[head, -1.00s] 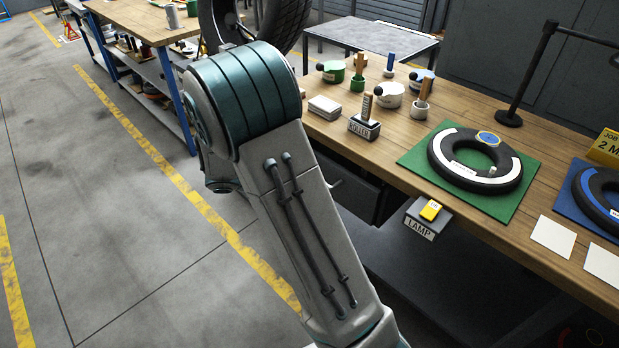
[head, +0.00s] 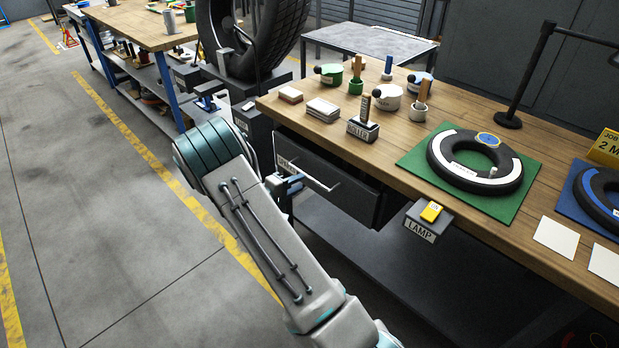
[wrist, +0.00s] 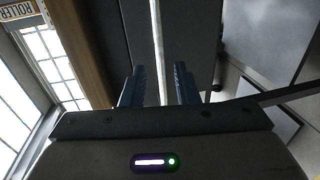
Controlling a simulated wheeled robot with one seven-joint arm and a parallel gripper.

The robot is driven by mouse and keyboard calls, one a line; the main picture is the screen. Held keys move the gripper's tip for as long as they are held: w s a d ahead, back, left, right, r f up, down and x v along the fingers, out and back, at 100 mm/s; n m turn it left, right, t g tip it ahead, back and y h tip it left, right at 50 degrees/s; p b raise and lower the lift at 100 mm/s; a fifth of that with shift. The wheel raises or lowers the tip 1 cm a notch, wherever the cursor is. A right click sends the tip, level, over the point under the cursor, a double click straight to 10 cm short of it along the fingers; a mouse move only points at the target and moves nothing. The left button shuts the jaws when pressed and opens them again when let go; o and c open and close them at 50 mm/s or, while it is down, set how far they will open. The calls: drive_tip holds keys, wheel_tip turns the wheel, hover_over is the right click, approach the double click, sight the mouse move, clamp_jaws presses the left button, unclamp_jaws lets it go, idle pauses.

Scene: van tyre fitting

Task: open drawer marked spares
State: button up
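The dark drawer (head: 335,188) hangs under the front edge of the wooden bench. A label (head: 287,164) on its front is partly hidden by my arm and too small to read fully. A pale bar handle (head: 318,184) runs across the front. My gripper (head: 296,183) is at the handle's left part. In the wrist view, the handle (wrist: 160,50) runs between the two dark blue fingers of my gripper (wrist: 160,88), with a gap on each side. The fingers are open. I cannot tell whether the drawer is fully closed.
A grey box marked LAMP (head: 428,222) with a yellow switch juts from the bench edge, right of the drawer. The bench top (head: 400,150) holds pots, a ROLLER block (head: 363,128) and a tyre on a green mat (head: 410,160). Open floor (head: 110,240) lies to the left.

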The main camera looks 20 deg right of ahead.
sight(309, 178)
drive_tip(key=x, duration=0.6)
drive_tip(key=shift+d, duration=0.15)
drive_tip(key=shift+c, duration=0.3)
clamp_jaws()
